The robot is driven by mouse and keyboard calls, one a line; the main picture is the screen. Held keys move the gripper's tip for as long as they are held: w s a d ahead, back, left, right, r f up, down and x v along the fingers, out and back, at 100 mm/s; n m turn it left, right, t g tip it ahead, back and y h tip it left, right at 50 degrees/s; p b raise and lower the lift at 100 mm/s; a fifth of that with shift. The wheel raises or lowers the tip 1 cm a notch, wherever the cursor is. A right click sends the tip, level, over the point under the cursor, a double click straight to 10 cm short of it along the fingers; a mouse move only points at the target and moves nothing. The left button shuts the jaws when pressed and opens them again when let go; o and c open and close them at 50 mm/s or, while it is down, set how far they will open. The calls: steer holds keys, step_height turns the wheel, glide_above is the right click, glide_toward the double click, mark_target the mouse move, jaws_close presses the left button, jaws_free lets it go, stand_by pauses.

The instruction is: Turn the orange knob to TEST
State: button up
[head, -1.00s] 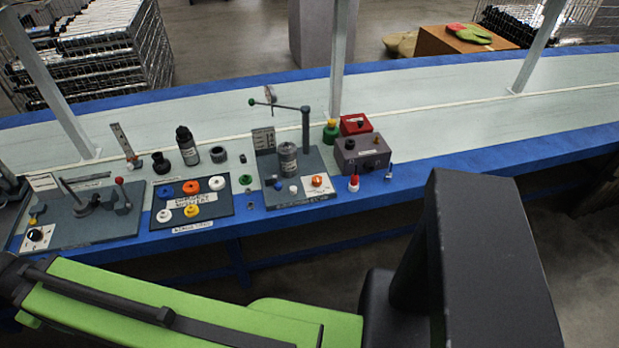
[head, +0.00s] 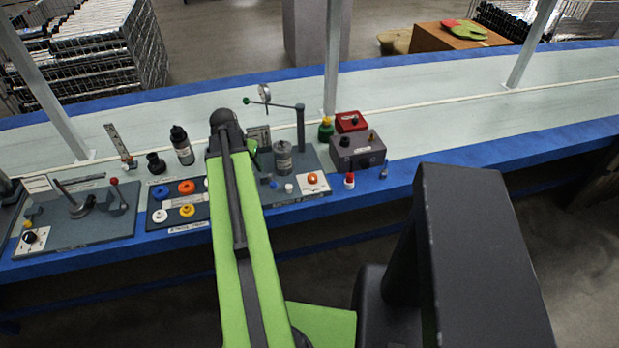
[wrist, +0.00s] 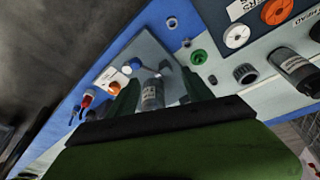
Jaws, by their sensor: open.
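The orange knob (head: 312,179) sits on a white plate at the front right corner of a grey fixture board (head: 285,199) in the head view. It also shows in the wrist view (wrist: 113,89), just left of my left finger. My gripper (wrist: 160,77) is open, with its two green fingers apart and nothing held. A grey labelled cylinder (wrist: 152,93) on the same board appears between the fingers. I cannot tell how far above the board the fingers are. The knob's pointer and its plate's lettering are too small to read. In the head view my arm hides most of the gripper.
A dial gauge arm on a post (head: 301,128) rises behind the cylinder (head: 282,157). A grey box (head: 358,150) and a red-capped bottle (head: 349,181) stand right of the board. A tray of coloured rings (head: 170,228) lies to the left. The bench is free farther right.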

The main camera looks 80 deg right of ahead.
mark_target(313, 177)
steer(key=s+d+m+g, duration=0.1)
steer(key=s+d+m, duration=0.15)
steer(key=s, duration=0.55)
steer(key=s+d+m, duration=0.2)
steer(key=s+d, duration=0.2)
steer(key=s, duration=0.5)
steer(key=b+x, duration=1.1)
steer(key=d+b+x, duration=0.1)
steer(key=b+x, duration=0.4)
steer(key=x, duration=0.1)
steer(key=shift+s+r, duration=0.1)
steer(key=shift+r, duration=0.1)
steer(key=shift+r+h, duration=0.1)
steer(key=shift+h, duration=0.2)
jaws_close()
steer(key=shift+s+n, duration=0.1)
steer(key=shift+n, duration=0.45)
jaws_free()
